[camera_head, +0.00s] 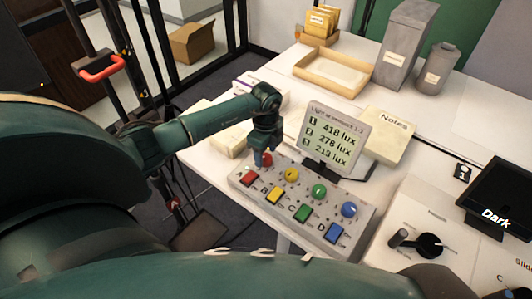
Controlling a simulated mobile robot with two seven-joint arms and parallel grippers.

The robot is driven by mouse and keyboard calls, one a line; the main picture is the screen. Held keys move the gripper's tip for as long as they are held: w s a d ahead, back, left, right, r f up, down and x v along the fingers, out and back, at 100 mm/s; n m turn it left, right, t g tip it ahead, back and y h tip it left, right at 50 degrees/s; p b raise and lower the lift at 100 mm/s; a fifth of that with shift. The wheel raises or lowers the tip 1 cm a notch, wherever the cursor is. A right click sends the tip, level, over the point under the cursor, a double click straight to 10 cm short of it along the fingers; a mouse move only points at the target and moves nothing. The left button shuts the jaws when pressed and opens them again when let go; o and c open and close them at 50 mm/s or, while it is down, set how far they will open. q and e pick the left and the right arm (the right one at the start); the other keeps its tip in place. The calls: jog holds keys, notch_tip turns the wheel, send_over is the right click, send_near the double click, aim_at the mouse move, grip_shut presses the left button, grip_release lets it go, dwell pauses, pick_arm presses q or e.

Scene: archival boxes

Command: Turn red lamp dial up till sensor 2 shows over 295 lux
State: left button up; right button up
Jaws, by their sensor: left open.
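The grey control panel (285,222) lies on the white table with a row of dials and lettered buttons. The red dial (267,160) is at its left end, partly hidden by my left gripper (262,160). That gripper points down at the dial, with its jaws open around or just above it; I cannot tell whether they touch. The yellow dial (291,174), green dial (319,190) and blue dial (349,209) follow to the right. The display (336,138) behind reads 418 lux for sensor 1, 278 lux for 2 and 213 lux for 3. My right gripper is out of view.
Red (249,179), yellow (273,194), green (302,213) and blue (333,232) buttons sit before the dials. A dark screen reading "Dark" (496,200) and a black knob (429,245) are at right. A wooden tray (310,78) stands behind.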

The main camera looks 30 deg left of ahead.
pick_arm(q)
jog(key=shift+f, duration=0.6)
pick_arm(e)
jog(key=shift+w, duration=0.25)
pick_arm(q)
jog(key=shift+c, duration=0.5)
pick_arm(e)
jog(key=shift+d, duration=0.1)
pick_arm(q)
jog(key=c, duration=0.9)
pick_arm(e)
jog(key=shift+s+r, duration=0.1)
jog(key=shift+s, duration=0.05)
